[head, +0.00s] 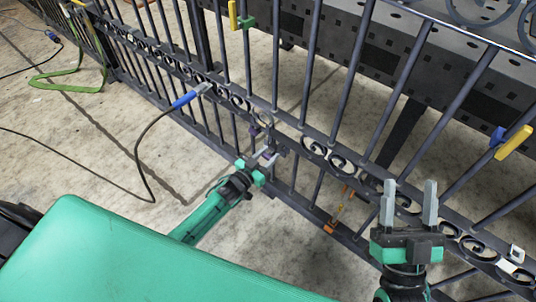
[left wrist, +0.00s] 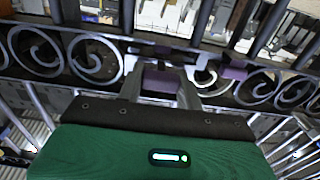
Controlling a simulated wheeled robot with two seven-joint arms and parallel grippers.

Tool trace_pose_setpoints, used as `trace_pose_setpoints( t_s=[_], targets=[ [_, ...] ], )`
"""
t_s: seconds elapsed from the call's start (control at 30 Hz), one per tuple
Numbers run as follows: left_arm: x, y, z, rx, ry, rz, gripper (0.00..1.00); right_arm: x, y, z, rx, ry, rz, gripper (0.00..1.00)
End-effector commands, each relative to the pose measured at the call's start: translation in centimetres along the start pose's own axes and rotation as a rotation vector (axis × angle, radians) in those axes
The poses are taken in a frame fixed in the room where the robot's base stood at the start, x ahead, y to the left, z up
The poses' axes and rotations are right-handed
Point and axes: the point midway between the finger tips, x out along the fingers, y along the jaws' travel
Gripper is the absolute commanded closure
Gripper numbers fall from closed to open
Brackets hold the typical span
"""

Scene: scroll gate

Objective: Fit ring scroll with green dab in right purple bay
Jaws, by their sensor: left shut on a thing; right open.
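My left gripper (head: 268,157) is at the middle rail of the dark gate. In the left wrist view its fingers (left wrist: 160,88) stand on either side of a purple block (left wrist: 160,80), shut on it. A second purple piece (left wrist: 234,70) sits on the rail to the right. A pale curved scroll part (left wrist: 205,78) shows between the two purple pieces. I cannot make out a green dab or tell which piece is the ring scroll. My right gripper (head: 409,205) is open and empty, fingers upright, in front of the gate at the right.
The gate rail (head: 290,127) carries several scrolls (head: 330,152). A blue-handled tool (head: 188,98) with a cable lies against the gate. Yellow-and-green (head: 244,21) and yellow-and-blue (head: 512,142) pieces are on the bars. An orange piece (head: 330,229) is low down. A dark perforated bench (head: 385,55) stands behind.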

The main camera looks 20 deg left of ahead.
Motion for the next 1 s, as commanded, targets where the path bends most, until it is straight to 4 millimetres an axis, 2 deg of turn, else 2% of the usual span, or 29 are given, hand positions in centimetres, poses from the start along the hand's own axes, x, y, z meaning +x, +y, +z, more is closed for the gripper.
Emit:
trace_pose_setpoints(
  t_s=[0.07,0.1,0.17,0.2,0.57,0.77,1.0],
  targets=[
    [0.0,0.0,0.1,0.000,-0.001,0.000,1.00,0.0,0.0,0.0,0.000,0.001,0.000,0.42],
    [0.0,0.0,0.0,0.000,-0.001,0.000,0.56,0.0,0.0,0.0,0.000,0.001,0.000,0.42],
    [0.0,0.0,0.0,0.000,-0.001,0.000,0.44,0.0,0.0,0.0,0.000,0.002,0.000,0.42],
    [0.0,0.0,0.0,0.000,0.000,0.000,0.42,0.0,0.0,0.0,0.000,0.002,0.000,0.42],
    [-0.5,0.0,0.0,0.000,0.000,0.000,0.42,0.2,0.0,-0.1,0.001,-0.004,-0.001,0.42],
    [-3.4,0.0,-0.1,0.000,-0.003,-0.001,0.42,-1.2,-0.5,3.0,0.025,-0.186,0.005,0.42],
    [-8.7,0.0,-0.1,0.000,-0.003,-0.001,0.42,-3.9,-1.6,6.9,0.064,-0.444,0.006,0.42]
  ],
)
